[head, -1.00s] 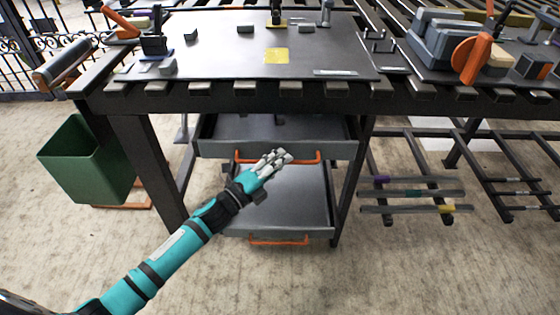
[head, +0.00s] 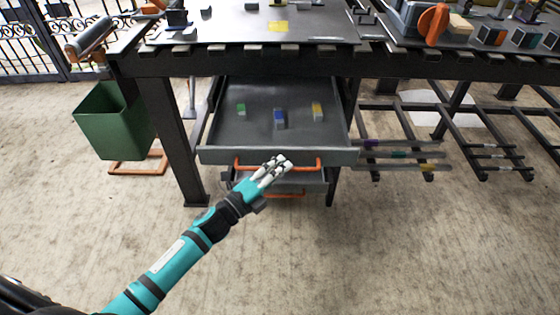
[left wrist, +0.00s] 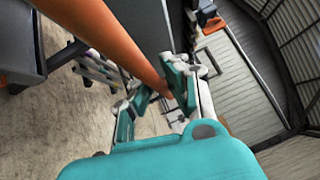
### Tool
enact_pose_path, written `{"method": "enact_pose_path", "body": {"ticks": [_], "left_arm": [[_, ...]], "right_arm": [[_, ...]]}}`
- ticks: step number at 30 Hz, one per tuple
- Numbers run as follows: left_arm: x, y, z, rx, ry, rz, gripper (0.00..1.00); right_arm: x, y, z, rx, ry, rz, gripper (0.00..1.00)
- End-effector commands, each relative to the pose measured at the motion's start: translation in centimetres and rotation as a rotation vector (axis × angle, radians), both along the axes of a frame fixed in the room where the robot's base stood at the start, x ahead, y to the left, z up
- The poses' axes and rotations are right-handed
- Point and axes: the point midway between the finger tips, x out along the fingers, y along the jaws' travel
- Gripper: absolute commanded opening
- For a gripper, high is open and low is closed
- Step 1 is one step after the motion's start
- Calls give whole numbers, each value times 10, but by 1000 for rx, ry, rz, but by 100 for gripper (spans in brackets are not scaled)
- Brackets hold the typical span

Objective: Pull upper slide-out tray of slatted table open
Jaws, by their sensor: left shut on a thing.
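The slatted table (head: 230,64) spans the head view. Its upper slide-out tray (head: 212,156) stands out in front of the table. Inside it lie a green-marked, a blue-marked and a yellow-marked small piece. The tray's orange handle (head: 308,163) runs along its front. My left gripper (head: 280,165) is shut on that handle near its middle. The orange bar of the handle (left wrist: 120,40) passes between the fingers in the left wrist view. The lower tray, with its own orange handle (head: 288,195), is mostly hidden below the upper one. My right gripper is not in view.
A green bin (head: 112,122) hangs at the table's left end, beside a table leg (head: 178,160). Dark racks with rods (head: 400,155) stand at the right. The floor in front of the tray is clear.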

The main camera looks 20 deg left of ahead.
Motion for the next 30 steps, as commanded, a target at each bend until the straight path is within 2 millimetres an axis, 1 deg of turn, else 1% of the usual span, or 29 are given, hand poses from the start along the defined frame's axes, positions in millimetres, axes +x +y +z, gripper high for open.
{"method": "enact_pose_path", "body": {"ticks": [1, 3, 9, 15, 23, 24, 29, 30], "left_arm": [[-6, -1, -4, 8, 9, 3, 0], [-12, -3, -4, 8, 8, 2, 0], [-24, -6, -5, 8, 9, 3, 0], [-27, -7, -5, 9, 8, 4, 0], [-27, -6, -6, 9, 9, 4, 0], [-27, -6, -6, 8, 10, 4, 11], [-26, -6, -4, 6, 7, 3, 32], [-26, -7, -3, 5, 6, 3, 34]], "right_arm": [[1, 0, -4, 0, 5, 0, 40], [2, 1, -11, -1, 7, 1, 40], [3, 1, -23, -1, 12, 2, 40], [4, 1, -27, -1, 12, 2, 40], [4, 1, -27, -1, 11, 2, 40], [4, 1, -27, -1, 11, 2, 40], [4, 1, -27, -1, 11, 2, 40], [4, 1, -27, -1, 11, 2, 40]]}}
